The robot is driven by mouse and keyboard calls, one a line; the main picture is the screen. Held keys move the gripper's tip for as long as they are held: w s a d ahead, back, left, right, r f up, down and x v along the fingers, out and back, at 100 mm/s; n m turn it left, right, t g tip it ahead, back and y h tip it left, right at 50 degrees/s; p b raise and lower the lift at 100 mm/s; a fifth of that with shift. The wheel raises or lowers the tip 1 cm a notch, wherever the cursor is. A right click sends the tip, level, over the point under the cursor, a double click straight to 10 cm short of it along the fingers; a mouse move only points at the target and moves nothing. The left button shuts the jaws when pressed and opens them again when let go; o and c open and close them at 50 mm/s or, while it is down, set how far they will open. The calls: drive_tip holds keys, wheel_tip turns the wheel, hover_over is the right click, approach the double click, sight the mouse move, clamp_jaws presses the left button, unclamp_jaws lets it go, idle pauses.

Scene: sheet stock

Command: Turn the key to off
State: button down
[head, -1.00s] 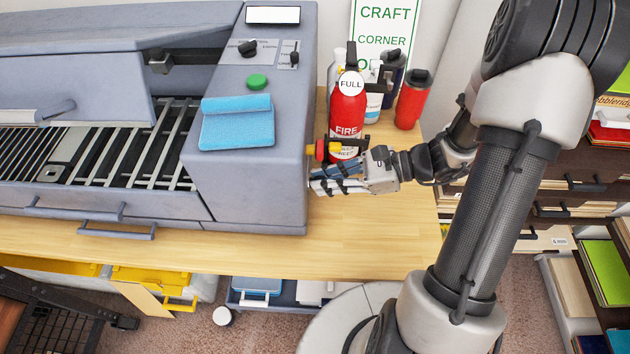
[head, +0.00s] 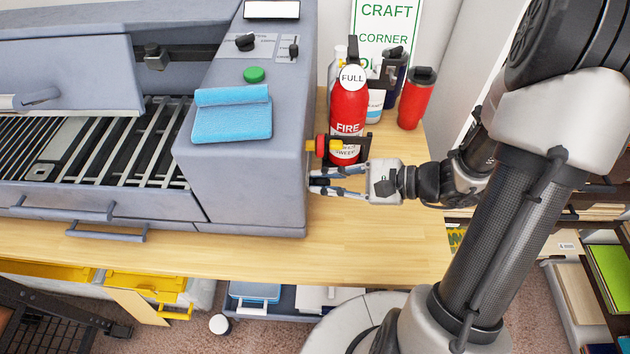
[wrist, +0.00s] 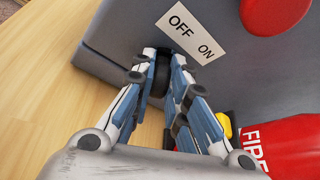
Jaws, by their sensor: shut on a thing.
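My gripper (head: 314,181) is at the right side face of the grey machine (head: 245,190), its fingers pointing left at that face. In the wrist view my gripper (wrist: 168,72) is shut on a small dark piece, the key (wrist: 168,104), just below the white label (wrist: 190,32) reading OFF and ON. The fingers hide most of the key, so I cannot tell which word it points to. In the head view the key is hidden.
A red and yellow knob (head: 323,146) sticks out of the same face, just behind my gripper. A red fire extinguisher (head: 348,112) stands close behind, with a red tumbler (head: 415,98) and bottles. The wooden bench (head: 370,235) is clear in front.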

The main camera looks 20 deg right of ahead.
drive_tip(key=c, duration=1.5)
unclamp_jaws()
drive_tip(key=shift+o, duration=0.5)
drive_tip(key=o, duration=0.5)
drive_tip(key=shift+c, duration=0.2)
drive_tip(key=s+d, duration=0.2)
drive_tip(key=d, duration=0.3)
drive_tip(key=shift+d+p, duration=0.35)
drive_tip(key=shift+p, duration=0.05)
drive_tip(key=shift+w, duration=0.1)
